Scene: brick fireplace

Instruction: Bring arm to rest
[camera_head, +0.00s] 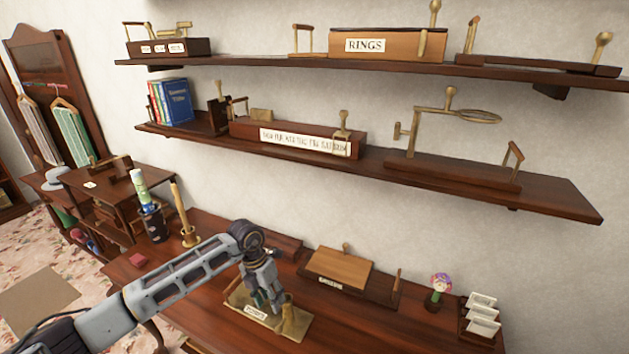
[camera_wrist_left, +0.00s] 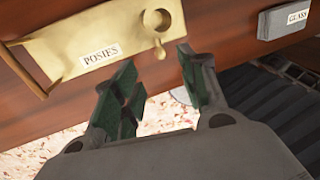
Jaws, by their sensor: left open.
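My left arm comes in from the lower left in the head view and reaches over the wooden table (camera_head: 215,325). Its left gripper (camera_head: 270,303) points down at a brass plate (camera_head: 290,332) with a small label and a brass upright piece. In the left wrist view, the gripper (camera_wrist_left: 157,65) is open, with nothing between its green-padded fingers. The brass plate (camera_wrist_left: 60,40), labelled "POSIES", lies just beyond the fingertips, which seem apart from it. My right gripper is in neither view.
A wooden box (camera_head: 340,266) and a small flower pot (camera_head: 438,288) stand to the right on the table. A candlestick (camera_head: 184,215) and a dark cup (camera_head: 152,222) stand to the left. Two wall shelves (camera_head: 560,195) overhang the table's back.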

